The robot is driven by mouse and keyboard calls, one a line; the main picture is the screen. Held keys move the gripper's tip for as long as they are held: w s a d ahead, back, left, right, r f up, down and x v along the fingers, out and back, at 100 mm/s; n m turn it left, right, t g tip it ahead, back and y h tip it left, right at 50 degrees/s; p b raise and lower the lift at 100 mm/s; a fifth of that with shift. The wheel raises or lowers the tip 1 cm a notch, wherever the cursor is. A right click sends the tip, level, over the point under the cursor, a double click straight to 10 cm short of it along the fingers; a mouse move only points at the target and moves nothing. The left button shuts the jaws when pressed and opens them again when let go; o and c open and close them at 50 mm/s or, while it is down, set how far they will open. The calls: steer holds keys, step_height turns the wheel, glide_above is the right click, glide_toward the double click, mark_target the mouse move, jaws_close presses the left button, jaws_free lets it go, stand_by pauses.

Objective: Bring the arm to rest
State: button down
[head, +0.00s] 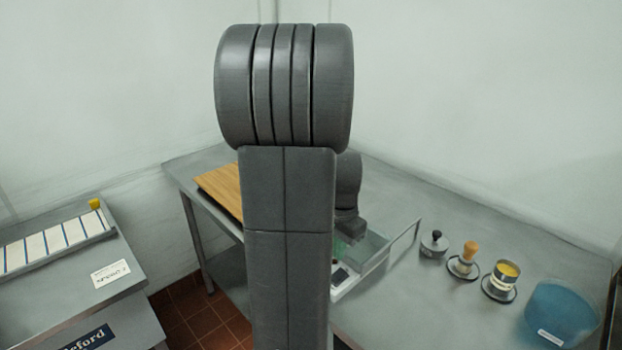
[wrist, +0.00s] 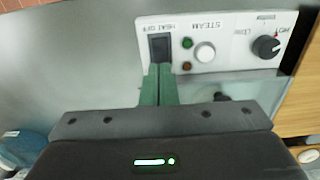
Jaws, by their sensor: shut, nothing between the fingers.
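My gripper (wrist: 159,72) shows in the wrist view with its two green fingers together and nothing between them. The fingertips are at the lower edge of a black rocker switch (wrist: 160,47) on a white control panel (wrist: 228,50). I cannot tell whether they touch it. In the head view my arm stands upright in the middle and hides much of the gripper. The white panel (head: 350,287) shows beside it, low in front of a clear-sided unit (head: 385,250).
On the steel table (head: 420,310), right of the unit, stand a black-knobbed tool (head: 434,244), a wooden-handled tool (head: 465,262), a yellow-topped cup (head: 503,276) and a blue tub (head: 560,313). A wooden board (head: 220,188) lies left. A separate counter (head: 75,290) stands far left.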

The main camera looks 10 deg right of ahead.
steer(key=shift+f+b, duration=2.65)
steer(key=shift+f, duration=0.75)
steer(key=shift+r, duration=0.2)
step_height(320, 180, up, 9)
steer(key=p, duration=0.7)
steer(key=shift+f, duration=0.2)
